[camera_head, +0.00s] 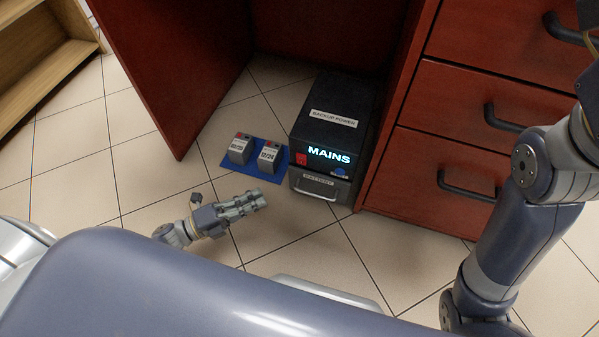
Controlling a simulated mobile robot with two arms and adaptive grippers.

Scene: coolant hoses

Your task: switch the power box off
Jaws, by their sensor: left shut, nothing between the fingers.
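The power box (322,123) is a dark box labelled "BACKUP POWER" on the floor under the desk. Its front has a lit display (329,156) reading "MAINS", a red switch (301,160) at the left, a small blue part (340,172) at the right, and a labelled drawer front with a handle (316,192) below. The switch's position is too small to tell. My left gripper (258,199) is shut and empty, low over the floor in front and to the left of the box, apart from it. My right arm shows at the right; its gripper is out of view.
Two grey battery-like blocks (240,150) (268,158) stand on a blue mat (232,166) left of the box. The red desk panel (160,70) and drawers with dark handles (470,190) flank the box. Tiled floor in front is clear.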

